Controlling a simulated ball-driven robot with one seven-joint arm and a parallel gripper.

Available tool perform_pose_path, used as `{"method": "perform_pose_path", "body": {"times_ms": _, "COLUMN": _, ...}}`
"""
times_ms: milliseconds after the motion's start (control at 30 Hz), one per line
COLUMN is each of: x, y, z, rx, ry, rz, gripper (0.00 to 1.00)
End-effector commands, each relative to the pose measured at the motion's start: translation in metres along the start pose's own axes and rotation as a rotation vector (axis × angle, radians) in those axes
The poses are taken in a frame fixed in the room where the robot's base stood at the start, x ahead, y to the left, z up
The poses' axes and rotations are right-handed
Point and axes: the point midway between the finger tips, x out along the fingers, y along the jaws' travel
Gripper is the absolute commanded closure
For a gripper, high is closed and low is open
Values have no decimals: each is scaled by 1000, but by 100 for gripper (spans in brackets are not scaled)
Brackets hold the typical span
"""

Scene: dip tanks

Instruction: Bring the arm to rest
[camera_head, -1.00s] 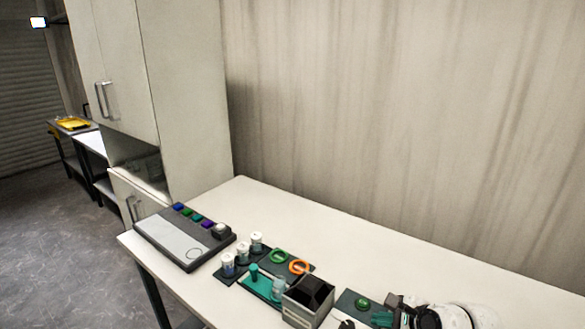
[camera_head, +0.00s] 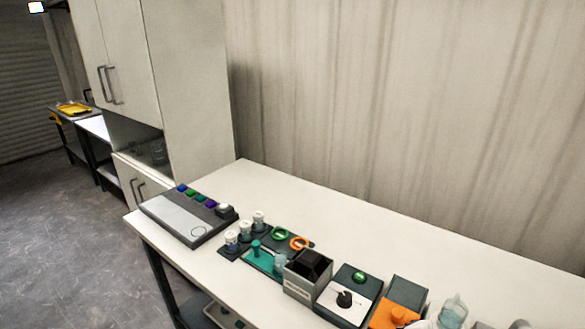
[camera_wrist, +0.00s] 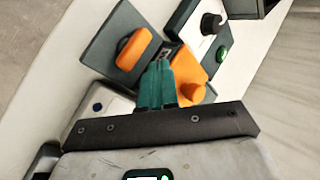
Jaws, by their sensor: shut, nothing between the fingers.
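My gripper (camera_wrist: 157,82) shows in the wrist view with its teal fingers together and nothing between them. It is above the bench, over the area of an orange-topped dark unit (camera_wrist: 187,75). In the head view my gripper is not visible. Some pale rounded shapes sit at the bottom right edge of the head view, and I cannot tell what they are.
The white bench (camera_head: 370,232) holds a grey panel with coloured buttons (camera_head: 188,216), white-capped bottles (camera_head: 245,230), a dark open box (camera_head: 308,272), a knob unit (camera_head: 347,297) and an orange-topped unit (camera_head: 398,303). A clear vessel (camera_head: 452,312) stands right. The bench's back strip is clear.

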Motion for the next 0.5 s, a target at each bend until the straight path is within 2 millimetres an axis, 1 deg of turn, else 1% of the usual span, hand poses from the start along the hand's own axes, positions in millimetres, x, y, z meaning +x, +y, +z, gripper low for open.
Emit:
{"method": "perform_pose_path", "body": {"times_ms": 33, "x": -4, "y": 14, "z": 3, "rx": -73, "ry": 12, "rz": 17, "gripper": 100}}
{"method": "perform_pose_path", "body": {"times_ms": 167, "x": -21, "y": 49, "z": 10, "rx": -323, "ry": 49, "rz": 76, "gripper": 100}}
{"method": "perform_pose_path", "body": {"times_ms": 300, "x": -45, "y": 89, "z": 17, "rx": -627, "ry": 76, "rz": 158, "gripper": 100}}
{"method": "perform_pose_path", "body": {"times_ms": 500, "x": -83, "y": 134, "z": 26, "rx": -1008, "ry": 80, "rz": 277, "gripper": 100}}
